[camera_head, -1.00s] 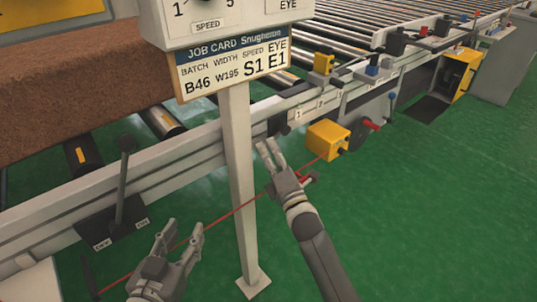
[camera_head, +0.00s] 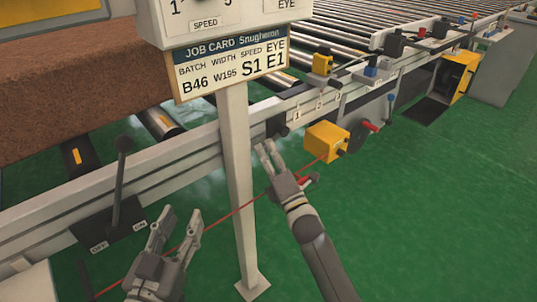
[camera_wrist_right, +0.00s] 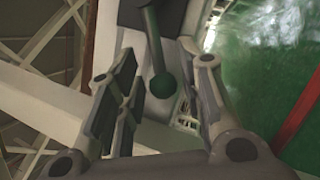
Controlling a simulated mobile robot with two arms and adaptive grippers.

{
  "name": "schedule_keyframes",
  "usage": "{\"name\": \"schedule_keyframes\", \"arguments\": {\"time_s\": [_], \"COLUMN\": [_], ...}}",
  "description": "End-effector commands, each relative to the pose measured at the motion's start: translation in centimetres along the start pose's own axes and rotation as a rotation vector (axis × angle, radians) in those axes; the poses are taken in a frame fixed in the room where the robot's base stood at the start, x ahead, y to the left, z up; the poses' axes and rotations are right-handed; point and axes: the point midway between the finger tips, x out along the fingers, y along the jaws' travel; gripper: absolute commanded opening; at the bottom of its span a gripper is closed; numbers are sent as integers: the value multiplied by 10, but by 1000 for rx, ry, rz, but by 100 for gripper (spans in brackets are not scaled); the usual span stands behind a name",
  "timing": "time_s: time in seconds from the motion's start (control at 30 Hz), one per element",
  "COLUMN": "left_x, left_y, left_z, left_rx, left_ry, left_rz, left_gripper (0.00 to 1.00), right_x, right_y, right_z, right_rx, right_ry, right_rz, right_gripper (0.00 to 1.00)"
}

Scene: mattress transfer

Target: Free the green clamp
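In the right wrist view a lever with a dark green ball knob (camera_wrist_right: 162,84) lies between the fingers of my right gripper (camera_wrist_right: 162,62). The knob looks like part of the green clamp. The fingers are apart, with a gap on both sides of the knob. In the head view my right gripper (camera_head: 266,149) is beside the rail, just right of the sign post; I cannot make out the green knob there. A dark block (camera_head: 276,126) sits on the rail just beyond the fingertips. My left gripper (camera_head: 181,218) is open and empty, low at the left.
A white post (camera_head: 238,190) with a job card (camera_head: 232,69) stands between my grippers. A red cord (camera_head: 215,228) runs below the rail to a yellow box (camera_head: 327,140). A black lever (camera_head: 120,180) stands at left. Green floor (camera_head: 430,220) is free at right.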

Motion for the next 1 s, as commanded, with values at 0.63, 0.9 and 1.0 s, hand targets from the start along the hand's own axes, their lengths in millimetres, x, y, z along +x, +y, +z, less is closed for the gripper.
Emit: {"name": "schedule_keyframes", "arguments": {"time_s": [0.63,0.9,1.0], "left_x": [0,0,0], "left_y": [0,0,0], "left_z": [1,0,0], "left_rx": [0,0,0], "left_ry": [-2,-1,-1], "left_rz": [-1,0,0], "left_gripper": [40,40,40], "right_x": [-36,-86,-100], "right_y": [-1,-1,-1], "right_z": [0,0,0], "right_rx": [1,0,0], "right_ry": [0,0,0], "right_rz": [-3,-3,-2], "right_gripper": [41,41,41]}}
